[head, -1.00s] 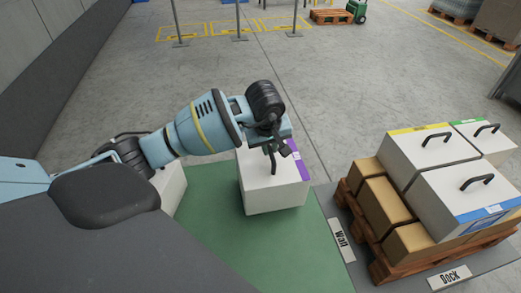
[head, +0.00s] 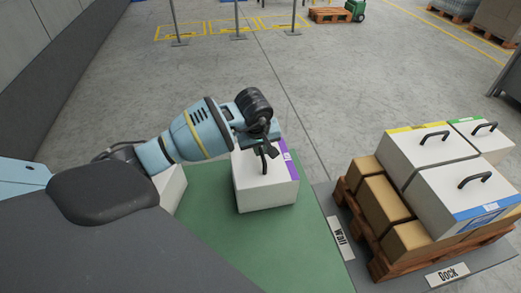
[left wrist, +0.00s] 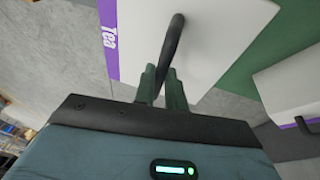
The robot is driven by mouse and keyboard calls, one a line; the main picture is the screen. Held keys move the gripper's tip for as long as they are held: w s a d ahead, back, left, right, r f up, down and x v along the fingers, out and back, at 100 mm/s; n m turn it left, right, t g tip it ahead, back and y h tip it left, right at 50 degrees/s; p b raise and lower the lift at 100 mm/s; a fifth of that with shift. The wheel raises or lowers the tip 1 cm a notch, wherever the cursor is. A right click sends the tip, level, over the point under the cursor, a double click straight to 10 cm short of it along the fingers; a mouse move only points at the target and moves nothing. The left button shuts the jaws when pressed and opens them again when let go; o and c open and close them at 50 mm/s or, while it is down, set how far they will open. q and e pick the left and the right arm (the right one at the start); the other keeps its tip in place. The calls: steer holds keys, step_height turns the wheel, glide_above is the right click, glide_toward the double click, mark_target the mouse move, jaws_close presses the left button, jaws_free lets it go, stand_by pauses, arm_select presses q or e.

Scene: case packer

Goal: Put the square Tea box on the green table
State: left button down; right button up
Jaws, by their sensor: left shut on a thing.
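The Tea box (head: 263,190) is a white box with a purple stripe and a black handle on top. The word Tea and the purple stripe also show on the box in the left wrist view (left wrist: 200,35). My left gripper (head: 262,150) is shut on its handle (left wrist: 170,48). The box appears upright over the far part of the green table (head: 215,228); I cannot tell whether its underside touches the table. My right gripper is not in view.
Another white box (head: 171,188) stands on the table's left, partly hidden by my arm; its handle and purple edge show in the left wrist view (left wrist: 292,90). At right, a wooden pallet (head: 385,262) holds brown cartons (head: 382,207) and white handled boxes (head: 465,190). The table's near middle is clear.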

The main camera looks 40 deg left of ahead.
arm_select(q)
steer(key=shift+w+f, duration=0.1)
steer(key=shift+f, duration=0.15)
steer(key=c, duration=1.5)
jaws_free()
steer(key=shift+f, duration=0.15)
steer(key=shift+o, duration=0.2)
steer(key=v, duration=1.2)
steer(key=shift+p, duration=0.35)
steer(key=shift+d, duration=0.1)
